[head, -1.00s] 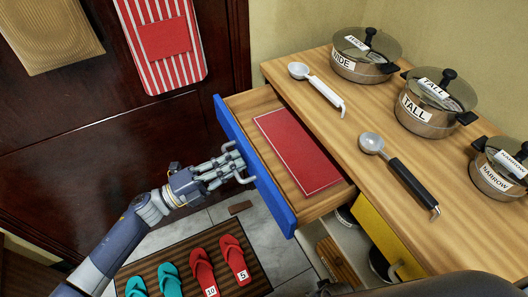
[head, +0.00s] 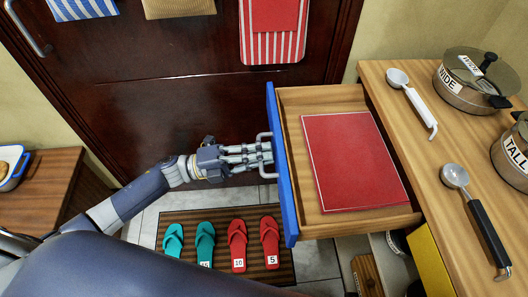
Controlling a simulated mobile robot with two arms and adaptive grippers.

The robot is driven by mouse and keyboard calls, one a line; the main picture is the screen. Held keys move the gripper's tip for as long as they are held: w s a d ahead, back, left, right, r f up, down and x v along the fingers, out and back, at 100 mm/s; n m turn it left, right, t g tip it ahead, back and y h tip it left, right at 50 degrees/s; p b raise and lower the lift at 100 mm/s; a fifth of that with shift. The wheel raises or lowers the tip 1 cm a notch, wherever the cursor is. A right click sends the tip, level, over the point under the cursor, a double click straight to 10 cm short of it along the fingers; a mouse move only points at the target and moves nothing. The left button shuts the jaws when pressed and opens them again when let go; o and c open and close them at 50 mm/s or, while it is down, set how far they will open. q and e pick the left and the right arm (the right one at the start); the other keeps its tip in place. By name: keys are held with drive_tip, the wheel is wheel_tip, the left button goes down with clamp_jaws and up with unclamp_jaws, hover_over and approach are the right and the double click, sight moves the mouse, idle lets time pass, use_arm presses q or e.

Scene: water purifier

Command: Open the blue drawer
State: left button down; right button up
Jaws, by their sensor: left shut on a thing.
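The blue drawer (head: 283,170) is pulled out from the wooden counter (head: 385,85), and its inside shows. A red flat item with a pale edge (head: 350,160) lies in it. My left gripper (head: 262,155) is at the metal handle on the outside of the blue front, shut on the handle (head: 266,172). The fingers partly hide the handle. My right gripper is not in view.
A yellow front (head: 430,262) is below the drawer at right. Teal and red slippers (head: 237,245) lie on a striped mat (head: 222,216). A dark door stands behind.

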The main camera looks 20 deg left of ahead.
use_arm(q)
drive_tip(key=c, duration=2)
unclamp_jaws()
drive_tip(key=shift+f, duration=0.15)
drive_tip(key=v, duration=1.2)
drive_tip(key=shift+w, duration=0.1)
